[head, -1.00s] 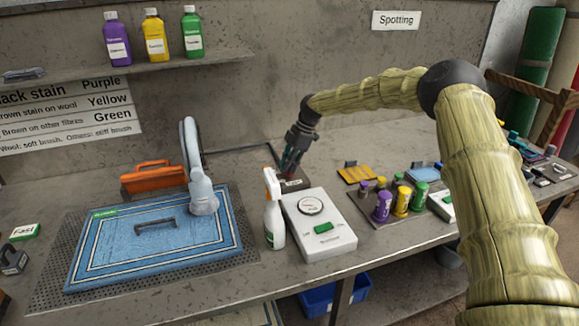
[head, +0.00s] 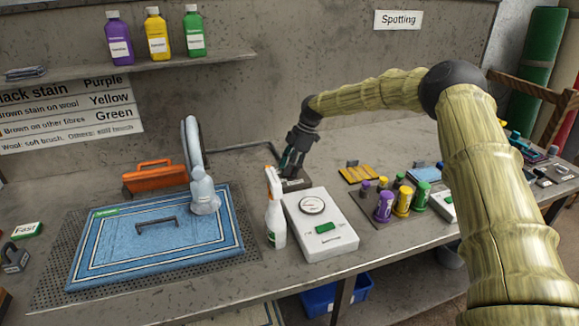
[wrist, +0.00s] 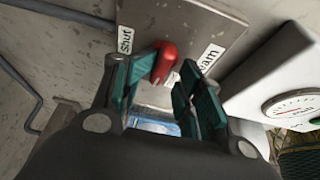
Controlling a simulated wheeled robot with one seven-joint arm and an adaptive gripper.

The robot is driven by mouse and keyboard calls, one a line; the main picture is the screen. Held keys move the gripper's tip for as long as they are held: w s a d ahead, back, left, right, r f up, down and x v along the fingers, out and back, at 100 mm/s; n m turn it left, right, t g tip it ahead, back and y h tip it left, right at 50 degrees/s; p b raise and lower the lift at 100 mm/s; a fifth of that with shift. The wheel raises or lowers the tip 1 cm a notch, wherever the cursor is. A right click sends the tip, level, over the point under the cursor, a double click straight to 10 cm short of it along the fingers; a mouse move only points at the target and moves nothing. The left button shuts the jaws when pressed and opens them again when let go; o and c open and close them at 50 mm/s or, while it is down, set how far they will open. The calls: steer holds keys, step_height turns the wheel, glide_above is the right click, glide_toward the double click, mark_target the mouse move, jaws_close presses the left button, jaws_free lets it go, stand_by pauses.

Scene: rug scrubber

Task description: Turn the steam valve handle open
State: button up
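The steam valve's red handle (wrist: 165,62) shows in the wrist view, in front of a grey metal plate (wrist: 190,22). A "Shut" label (wrist: 125,40) is on its left and a label partly reading "Steam" (wrist: 209,58) is on its right. My gripper (wrist: 166,80) has its teal fingers spread, with the handle in the gap near the fingertips. I cannot tell whether either finger touches it. In the head view my gripper (head: 290,163) is low over the small valve box (head: 293,184) at the back of the bench, and hides the handle.
A white unit with a dial (head: 320,228) and a spray bottle (head: 274,212) stand just in front of the valve. A blue rug (head: 120,245) with a steam arm (head: 198,170) lies left. Coloured bottles (head: 384,206) stand right. The back wall is close behind.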

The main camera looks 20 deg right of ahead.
stand_by(0.3)
steer(key=shift+w+d+r, duration=0.1)
steer(key=shift+d+r, duration=0.15)
steer(key=shift+r, duration=0.15)
steer(key=v, duration=1.1)
